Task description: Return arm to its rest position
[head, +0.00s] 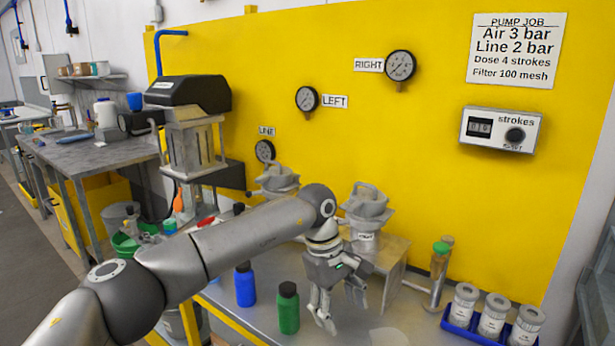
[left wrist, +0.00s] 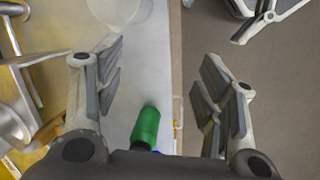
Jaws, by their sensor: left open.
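My left arm (head: 250,240) reaches in from the left across the bench. My left gripper (head: 340,302) points down in front of the stand with the RIGHT-labelled grey valve (head: 367,207). Its fingers are apart and nothing is between them. In the left wrist view the left gripper (left wrist: 162,85) also shows wide open and empty. A green bottle (head: 288,308) stands to the left of the gripper; it also shows in the left wrist view (left wrist: 146,127). What looks like part of my right gripper (left wrist: 257,20) shows at that view's top right edge, cut off.
A blue bottle (head: 245,285) stands left of the green one. A blue tray (head: 470,334) with several lidded jars is at the bench's right. A green-topped upright tube (head: 439,262) stands behind it. The yellow panel (head: 520,220) with gauges closes off the back.

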